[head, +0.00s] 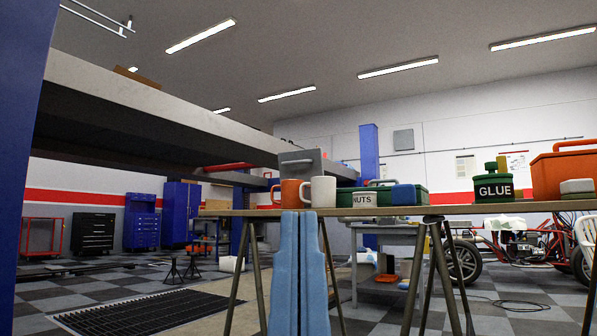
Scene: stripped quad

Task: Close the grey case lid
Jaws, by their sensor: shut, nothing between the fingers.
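The grey case lid (311,160) stands raised, close to upright, on the workbench near the picture's middle. The lower part of the lid and the case body are hidden behind an orange mug (290,192) and a white mug (324,191). I cannot make out my gripper in this view. A long light blue two-part shape rises at bottom centre, up to the bench's front edge; I cannot tell what it is.
The workbench (450,210) also bears a NUTS tin (364,200), a green box (408,196) with a blue item (402,194), a GLUE container (493,189) and an orange toolbox (565,172). Trestle legs (436,270) stand below. A blue post fills the left edge.

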